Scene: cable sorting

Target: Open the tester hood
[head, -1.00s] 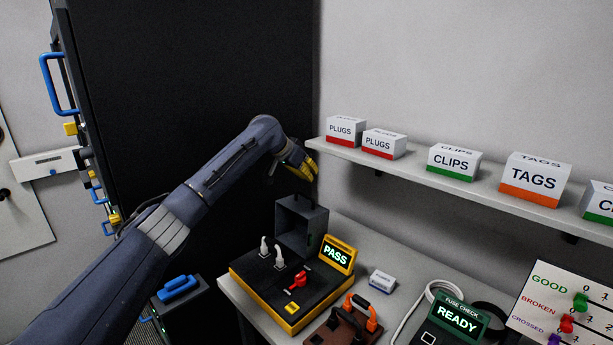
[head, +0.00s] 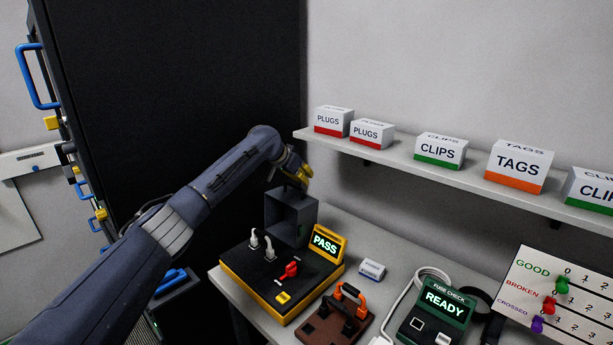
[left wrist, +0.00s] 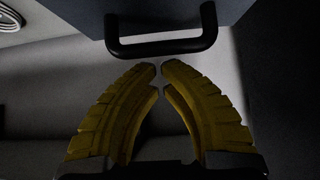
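The tester (head: 262,275) is a yellow-edged black box on the bench with a lit PASS screen (head: 325,243). Its dark grey hood (head: 291,217) stands raised at the back of the tester, its hollow inside facing me. Two white plugs and a red lever are exposed in front of it. My left gripper (head: 299,176) is just above the hood's top edge. In the left wrist view, its yellow fingers (left wrist: 158,69) nearly meet at the tips with nothing between them. The hood's black bar handle (left wrist: 162,46) lies just beyond the tips. My right gripper is out of view.
A shelf (head: 400,165) with labelled boxes runs along the wall to the right. A tall black cabinet (head: 190,80) stands behind my left arm. A brown fixture (head: 335,318), a small white box (head: 372,270) and a green fuse checker (head: 437,305) stand right of the tester.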

